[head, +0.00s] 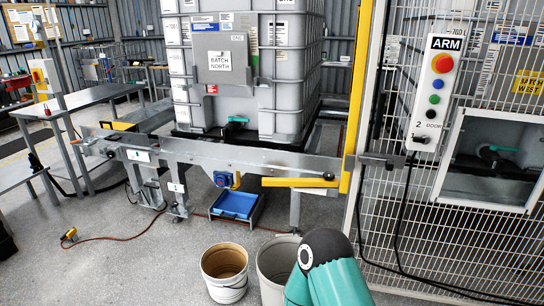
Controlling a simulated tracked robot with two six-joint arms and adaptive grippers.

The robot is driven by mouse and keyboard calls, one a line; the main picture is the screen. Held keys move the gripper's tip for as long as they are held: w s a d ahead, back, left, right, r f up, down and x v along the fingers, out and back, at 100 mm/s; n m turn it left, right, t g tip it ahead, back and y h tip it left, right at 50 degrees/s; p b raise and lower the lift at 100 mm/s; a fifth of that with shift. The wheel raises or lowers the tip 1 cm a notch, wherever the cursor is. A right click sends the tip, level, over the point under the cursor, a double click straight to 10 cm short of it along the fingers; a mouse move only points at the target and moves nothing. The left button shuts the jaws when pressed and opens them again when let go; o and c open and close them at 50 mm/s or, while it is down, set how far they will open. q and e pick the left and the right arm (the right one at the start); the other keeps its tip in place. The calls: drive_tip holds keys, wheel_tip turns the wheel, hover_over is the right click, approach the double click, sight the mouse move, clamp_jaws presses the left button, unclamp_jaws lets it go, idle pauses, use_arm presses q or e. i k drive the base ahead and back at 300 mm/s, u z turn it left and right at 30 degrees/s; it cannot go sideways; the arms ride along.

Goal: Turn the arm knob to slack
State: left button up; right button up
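A white control box (434,90) hangs on the mesh fence at the right, under a sign reading ARM. A dark round knob (329,176) sits at the right end of a yellow bar on the metal frame. I cannot tell which control is the arm knob, and no slack marking is legible. Neither gripper is in view.
A yellow post (357,95) stands left of the mesh fence (440,225). A caged white tank (245,65) rests on the metal frame (240,157).

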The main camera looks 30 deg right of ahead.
sight(330, 176)
drive_tip(key=z, duration=0.5)
drive_tip(key=i, duration=1.55)
drive_tip(key=z, duration=0.9)
drive_tip(key=i, duration=0.3)
drive_tip(key=z, duration=0.15)
drive_tip(key=k, duration=0.9)
drive_tip(key=z, duration=0.15)
drive_tip(key=i, duration=0.9)
